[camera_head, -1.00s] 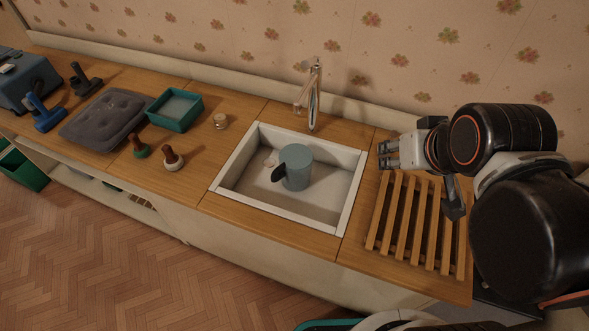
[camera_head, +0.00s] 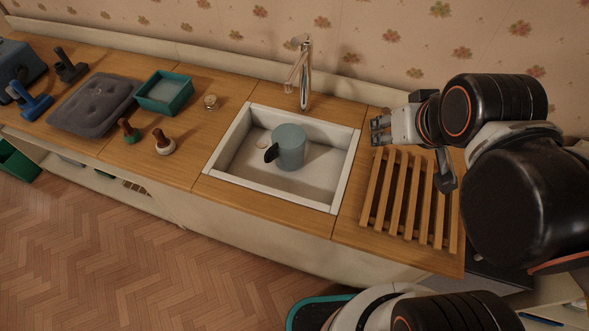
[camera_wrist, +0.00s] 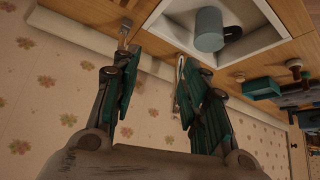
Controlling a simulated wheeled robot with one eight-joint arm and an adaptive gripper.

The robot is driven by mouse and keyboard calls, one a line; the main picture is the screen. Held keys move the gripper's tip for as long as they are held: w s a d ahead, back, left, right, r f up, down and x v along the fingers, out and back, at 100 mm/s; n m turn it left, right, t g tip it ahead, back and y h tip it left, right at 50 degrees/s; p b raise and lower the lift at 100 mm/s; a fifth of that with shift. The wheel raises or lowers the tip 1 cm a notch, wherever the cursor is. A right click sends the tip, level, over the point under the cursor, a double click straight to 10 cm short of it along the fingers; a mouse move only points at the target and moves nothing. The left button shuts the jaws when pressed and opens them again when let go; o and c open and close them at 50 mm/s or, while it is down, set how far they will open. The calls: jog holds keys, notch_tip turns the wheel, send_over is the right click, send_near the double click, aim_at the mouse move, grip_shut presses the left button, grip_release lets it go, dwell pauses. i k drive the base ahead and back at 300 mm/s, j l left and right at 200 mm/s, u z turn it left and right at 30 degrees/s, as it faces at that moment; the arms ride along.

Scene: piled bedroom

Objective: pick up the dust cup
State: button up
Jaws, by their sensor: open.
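The dust cup appears to be the grey-blue cup (camera_head: 291,148) with a black handle, standing in the white sink (camera_head: 340,190). Its handle points to the left and slightly toward the front. In the wrist view the cup (camera_wrist: 209,30) shows at the top, beyond the fingers. My gripper (camera_head: 379,130) is open and empty, above the counter to the right of the sink and apart from the cup. In the wrist view the two teal-padded fingers of my gripper (camera_wrist: 156,68) are spread apart.
A chrome faucet (camera_head: 305,75) rises behind the sink. A wooden slatted rack (camera_head: 397,200) lies right of it, below my arm. A teal tray (camera_head: 165,93), a grey cushion (camera_head: 93,104) and stamps (camera_head: 163,144) crowd the left.

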aim_at(288, 140)
jog(key=k+j, duration=0.25)
jog(key=j, duration=0.15)
jog(key=k+j+z, duration=0.1)
jog(key=k+j, duration=0.15)
jog(key=j, duration=0.15)
jog(key=k+j, duration=0.3)
jog(key=j+z, duration=0.05)
jog(key=j, duration=0.05)
